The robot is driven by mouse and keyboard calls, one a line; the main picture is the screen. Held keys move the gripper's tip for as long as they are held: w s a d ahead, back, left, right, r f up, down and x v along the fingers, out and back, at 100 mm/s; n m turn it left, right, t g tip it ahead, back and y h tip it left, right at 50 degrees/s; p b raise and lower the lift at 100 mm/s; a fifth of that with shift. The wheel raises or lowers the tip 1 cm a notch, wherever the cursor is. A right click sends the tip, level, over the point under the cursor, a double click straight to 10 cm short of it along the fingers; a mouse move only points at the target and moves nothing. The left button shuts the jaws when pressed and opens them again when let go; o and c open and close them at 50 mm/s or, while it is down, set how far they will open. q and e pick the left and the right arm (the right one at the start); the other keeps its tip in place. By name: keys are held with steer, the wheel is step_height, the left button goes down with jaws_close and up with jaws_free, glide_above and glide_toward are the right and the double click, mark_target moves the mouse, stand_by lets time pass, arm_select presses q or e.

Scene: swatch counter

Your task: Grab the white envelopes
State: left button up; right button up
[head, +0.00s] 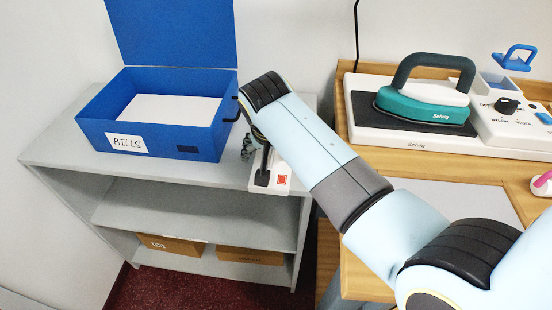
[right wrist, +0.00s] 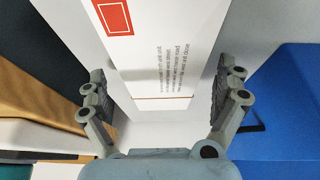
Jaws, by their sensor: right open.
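The white envelopes (head: 277,188), printed with a red square, are at the right end of the grey shelf top, partly hidden by my right arm. In the right wrist view the white envelopes (right wrist: 168,28) show the red mark and lines of small print, with a thin brown line across the lower part. My right gripper (right wrist: 160,88) is open, one finger on each side of them, with visible gaps. In the head view the right gripper (head: 257,160) is partly hidden below its wrist. My left gripper is not in view.
An open blue box (head: 92,132) labelled BILLS, with white paper inside, stands left of the gripper on the grey shelf (head: 60,158). Cardboard boxes (head: 172,245) sit on the lower shelf. A wooden counter (head: 420,165) with a teal iron (head: 425,105) is to the right.

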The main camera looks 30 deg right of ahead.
steer(key=shift+w+f, duration=0.1)
steer(key=shift+f, duration=0.3)
steer(key=shift+a+r, duration=0.1)
steer(key=shift+r, duration=0.1)
steer(key=shift+c, duration=0.5)
steer(key=c, duration=1)
